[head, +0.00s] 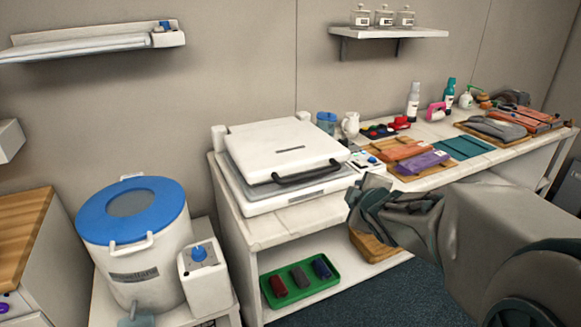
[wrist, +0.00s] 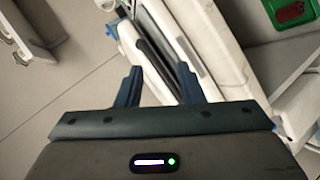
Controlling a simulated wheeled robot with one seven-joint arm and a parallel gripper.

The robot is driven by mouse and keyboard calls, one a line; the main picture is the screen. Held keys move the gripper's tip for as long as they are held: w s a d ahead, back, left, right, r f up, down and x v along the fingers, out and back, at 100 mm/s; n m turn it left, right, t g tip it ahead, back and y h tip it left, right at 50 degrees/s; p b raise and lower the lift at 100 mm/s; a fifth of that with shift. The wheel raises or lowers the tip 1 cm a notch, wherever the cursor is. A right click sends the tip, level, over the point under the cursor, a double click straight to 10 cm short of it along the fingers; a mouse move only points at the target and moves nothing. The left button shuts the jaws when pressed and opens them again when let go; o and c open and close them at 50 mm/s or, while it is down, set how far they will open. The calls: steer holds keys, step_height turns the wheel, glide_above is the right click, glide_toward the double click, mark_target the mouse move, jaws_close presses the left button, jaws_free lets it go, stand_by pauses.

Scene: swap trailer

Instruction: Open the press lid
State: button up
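The white press (head: 285,165) stands on the white bench with its lid (head: 275,145) down. A dark bar handle (head: 308,174) runs along the lid's front edge. My gripper (head: 362,207) is in front and to the right of the press, apart from the handle. In the wrist view the two blue-grey fingers of my gripper (wrist: 160,84) are spread with nothing between them. The white press (wrist: 172,25) and its dark handle (wrist: 153,50) lie beyond the fingertips. My arm hides part of the bench's front in the head view.
A white drum with a blue lid (head: 135,210) and a white box with a blue knob (head: 205,277) stand left. A green tray (head: 325,274) lies on the lower shelf. Boards and cloths (head: 402,150) cover the bench to the right. A wall shelf (head: 390,32) hangs above.

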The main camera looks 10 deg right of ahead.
mark_target(312, 175)
steer(key=w+a+f+n+y+b, duration=0.1)
steer(key=w+a+n+y, duration=0.1)
steer(key=w, duration=0.3)
steer(key=w+a+f+n+t+y+b, duration=0.1)
steer(key=w+a+f+n, duration=0.1)
steer(key=w+a+n, duration=0.1)
steer(key=w+a+f+n+t+y+b, duration=0.1)
steer(key=w+a+n+y, duration=0.1)
steer(key=w, duration=0.6)
steer(key=shift+w+a+f+n+y, duration=0.15)
steer(key=shift+a+n+y, duration=0.15)
steer(key=shift+n, duration=0.6)
steer(key=shift+c, duration=0.3)
jaws_close()
